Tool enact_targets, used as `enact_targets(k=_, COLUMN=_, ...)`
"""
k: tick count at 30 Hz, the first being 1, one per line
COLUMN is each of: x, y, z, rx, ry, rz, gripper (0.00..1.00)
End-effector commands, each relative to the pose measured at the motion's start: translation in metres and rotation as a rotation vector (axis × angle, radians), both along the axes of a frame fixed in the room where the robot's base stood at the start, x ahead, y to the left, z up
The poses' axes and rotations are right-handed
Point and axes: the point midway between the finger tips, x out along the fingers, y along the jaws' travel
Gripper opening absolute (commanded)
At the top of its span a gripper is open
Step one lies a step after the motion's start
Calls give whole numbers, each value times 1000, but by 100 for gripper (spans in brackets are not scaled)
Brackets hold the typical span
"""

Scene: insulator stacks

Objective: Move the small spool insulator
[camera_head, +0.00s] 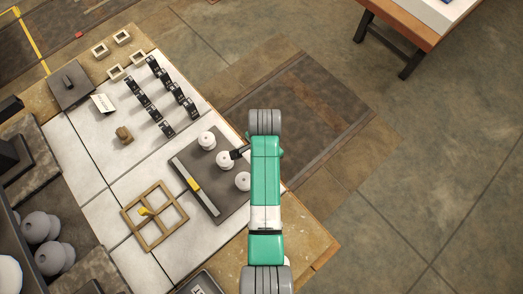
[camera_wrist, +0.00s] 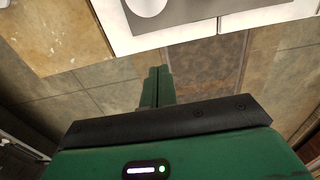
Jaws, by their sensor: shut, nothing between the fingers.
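Three white spool insulators stand in a row on a dark grey mat (camera_head: 219,190) on the table: the far one (camera_head: 207,140), the middle one (camera_head: 225,159) and the near one (camera_head: 243,181). I cannot tell from their size which is the small spool insulator. My gripper (camera_head: 238,153) is at the mat's right side, close to the middle insulator; the arm hides part of it. In the wrist view my gripper (camera_wrist: 157,72) is shut and empty, over the floor beyond the table edge. A white insulator (camera_wrist: 147,5) is cut off at the top of that view.
A wooden four-pane frame (camera_head: 162,240) with a yellow piece stands left of the mat. Several black blocks (camera_head: 167,129) stand in rows farther back. Large grey insulators (camera_head: 40,227) sit at far left.

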Motion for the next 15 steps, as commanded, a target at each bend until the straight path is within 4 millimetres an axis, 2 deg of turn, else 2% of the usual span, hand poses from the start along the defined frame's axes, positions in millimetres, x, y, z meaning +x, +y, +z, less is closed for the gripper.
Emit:
enact_targets(k=3, x=-1, y=0, z=-29, rx=0, ry=3, rz=0, gripper=0)
enact_targets(k=11, x=0, y=0, z=-85, rx=-1, ry=-1, rz=2, gripper=0)
enact_targets(k=15, x=-14, y=19, z=-80, rx=0, ry=-3, rz=5, gripper=0)
